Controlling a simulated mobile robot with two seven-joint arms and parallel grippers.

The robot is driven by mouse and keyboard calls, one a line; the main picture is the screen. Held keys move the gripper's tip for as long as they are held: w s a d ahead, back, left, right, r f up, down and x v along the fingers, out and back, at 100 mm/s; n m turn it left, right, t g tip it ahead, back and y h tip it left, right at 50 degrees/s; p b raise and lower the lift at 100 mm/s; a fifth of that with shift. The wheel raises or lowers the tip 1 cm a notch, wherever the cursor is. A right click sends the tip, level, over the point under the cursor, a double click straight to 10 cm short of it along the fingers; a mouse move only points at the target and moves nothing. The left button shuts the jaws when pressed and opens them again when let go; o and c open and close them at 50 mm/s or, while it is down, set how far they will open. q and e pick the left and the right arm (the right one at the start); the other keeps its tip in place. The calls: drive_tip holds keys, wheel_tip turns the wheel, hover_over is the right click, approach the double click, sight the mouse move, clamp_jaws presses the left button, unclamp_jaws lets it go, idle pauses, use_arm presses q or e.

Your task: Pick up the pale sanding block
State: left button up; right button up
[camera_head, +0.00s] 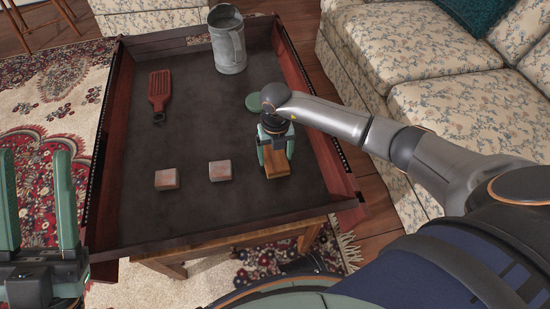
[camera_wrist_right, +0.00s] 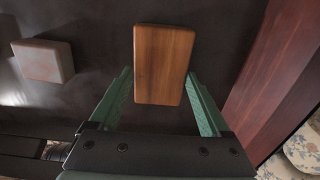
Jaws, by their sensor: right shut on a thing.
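My right gripper (camera_head: 275,148) points down inside the tray-like table, its green fingers shut on a brown wooden block (camera_head: 278,168). In the right wrist view the wooden block (camera_wrist_right: 163,62) sits between the fingertips (camera_wrist_right: 160,80); I cannot tell whether it is clear of the surface. Two pale pinkish blocks lie on the dark surface to the left of this gripper: a nearer one (camera_head: 220,171) and a farther one (camera_head: 167,180). One pale block (camera_wrist_right: 43,60) shows in the right wrist view, apart from the fingers. My left gripper (camera_head: 35,165) is open and empty, at the left edge.
The table has a raised reddish rim (camera_head: 315,125). A grey metal jug (camera_head: 229,52) stands at the back, a red slotted tool (camera_head: 159,88) lies at the left, and a green disc (camera_head: 254,103) lies behind my right gripper. A floral sofa (camera_head: 440,90) stands at the right.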

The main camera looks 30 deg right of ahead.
sight(276, 158)
drive_tip(key=c, duration=0.6)
drive_tip(key=shift+r, duration=0.55)
wheel_tip(276, 158, up, 2)
drive_tip(key=shift+r+p, duration=0.2)
drive_tip(key=shift+p, duration=0.6)
use_arm(q)
wheel_tip(276, 158, up, 8)
drive_tip(key=p, duration=0.6)
drive_tip(key=shift+a+m+t, duration=0.3)
drive_tip(key=shift+a+m, duration=0.1)
use_arm(e)
drive_tip(key=shift+s+a+r, duration=1.15)
drive_tip(key=shift+s+r, duration=0.45)
drive_tip(key=shift+s, duration=0.45)
drive_tip(key=shift+s+a+r, duration=1.1)
drive_tip(key=shift+s+r, duration=0.5)
drive_tip(key=shift+s, duration=0.45)
drive_tip(key=shift+s+a+r, duration=1.15)
drive_tip(key=shift+s+r, duration=0.45)
drive_tip(key=shift+s, duration=0.45)
use_arm(q)
drive_tip(key=shift+s+f, duration=0.1)
